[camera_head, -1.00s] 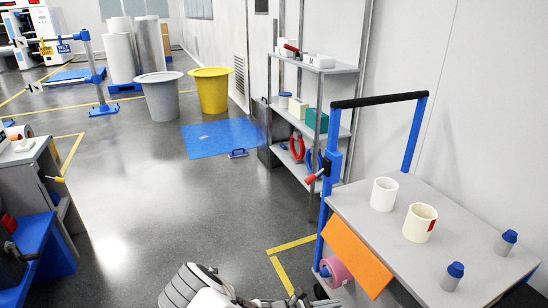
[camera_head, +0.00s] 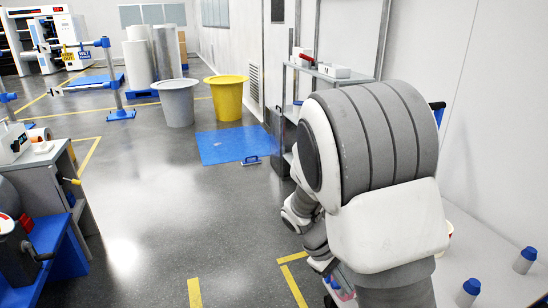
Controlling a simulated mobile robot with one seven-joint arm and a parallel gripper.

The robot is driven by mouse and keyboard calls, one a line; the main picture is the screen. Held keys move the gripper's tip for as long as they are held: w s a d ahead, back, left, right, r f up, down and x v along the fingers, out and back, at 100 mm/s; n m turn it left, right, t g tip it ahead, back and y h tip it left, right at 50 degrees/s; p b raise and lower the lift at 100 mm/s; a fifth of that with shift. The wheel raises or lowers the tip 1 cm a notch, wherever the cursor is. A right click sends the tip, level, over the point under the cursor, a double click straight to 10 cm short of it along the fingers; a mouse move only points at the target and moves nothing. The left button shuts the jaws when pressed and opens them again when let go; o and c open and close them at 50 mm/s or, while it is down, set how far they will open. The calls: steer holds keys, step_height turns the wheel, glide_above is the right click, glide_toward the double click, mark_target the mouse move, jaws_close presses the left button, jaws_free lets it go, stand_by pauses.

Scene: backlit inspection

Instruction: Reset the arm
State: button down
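My own grey and white arm (camera_head: 375,180) is raised at the right of the head view, with its large banded joint in front of the shelf and the cart. The grey cart top (camera_head: 496,262) shows only at the lower right. Two grey bottles with blue caps, one (camera_head: 524,260) further right and one (camera_head: 467,293) nearer the bottom edge, stand on it. A sliver of a cream cup (camera_head: 450,232) shows beside my arm.
A wall shelf (camera_head: 330,76) stands behind my arm. A grey bin (camera_head: 178,103) and a yellow bin (camera_head: 227,96) stand near a blue mat (camera_head: 235,141). A grey bench (camera_head: 42,172) is at the left. The floor (camera_head: 170,215) between is clear.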

steer(key=s+a+r+m+t+y, duration=0.2)
steer(key=s+r+m+t+y, duration=0.45)
steer(key=s+r, duration=1.15)
step_height(320, 180, up, 25)
steer(key=w+p, duration=0.1)
steer(key=p, duration=2.1)
steer(key=shift+w+a+f+m, duration=0.2)
steer(key=shift+w+m, duration=0.1)
steer(key=shift+m, duration=0.15)
steer(key=shift+h, duration=0.25)
